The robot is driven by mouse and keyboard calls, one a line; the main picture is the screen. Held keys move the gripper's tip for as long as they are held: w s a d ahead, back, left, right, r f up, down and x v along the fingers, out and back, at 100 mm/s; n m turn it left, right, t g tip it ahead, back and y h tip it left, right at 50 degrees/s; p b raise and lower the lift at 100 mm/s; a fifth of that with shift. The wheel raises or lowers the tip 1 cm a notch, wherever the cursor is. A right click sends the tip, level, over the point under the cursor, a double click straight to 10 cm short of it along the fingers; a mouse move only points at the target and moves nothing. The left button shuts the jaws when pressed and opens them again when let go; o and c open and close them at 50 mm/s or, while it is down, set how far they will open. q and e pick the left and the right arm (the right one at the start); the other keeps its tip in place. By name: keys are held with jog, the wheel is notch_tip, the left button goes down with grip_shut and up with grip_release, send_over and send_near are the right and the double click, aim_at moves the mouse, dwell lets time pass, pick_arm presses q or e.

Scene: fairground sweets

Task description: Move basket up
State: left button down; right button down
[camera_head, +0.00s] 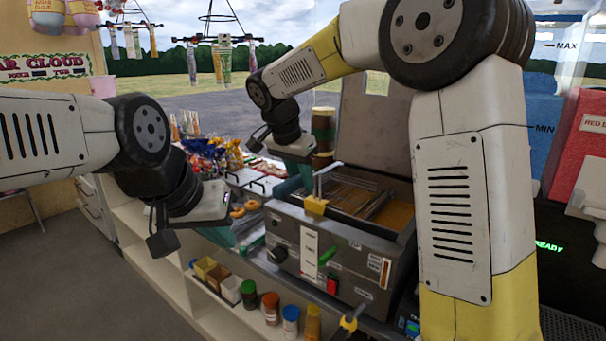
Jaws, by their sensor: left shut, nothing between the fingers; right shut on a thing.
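The wire basket (352,196) sits low in the fryer (330,250), within the open well of brownish oil. A thin grey handle rises at the well's left end, by a yellow piece on the front rim. My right gripper (292,182) reaches over from above to the left end of the fryer. It is shut on the basket's handle; its fingers partly hide the grip. My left gripper (238,236) is shut and empty, left of the fryer's front corner, over the counter edge near some orange rings.
A shelf below holds several coloured-lid jars (270,308) and small boxes (213,271). Wrapped sweets (208,152) lie on the counter behind my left gripper. Blue and red slush tanks (577,140) stand at the right. Hanging racks (215,42) are at the back.

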jog(key=shift+f, duration=0.2)
jog(key=c, duration=1.1)
grip_release()
jog(key=shift+v, duration=3.9)
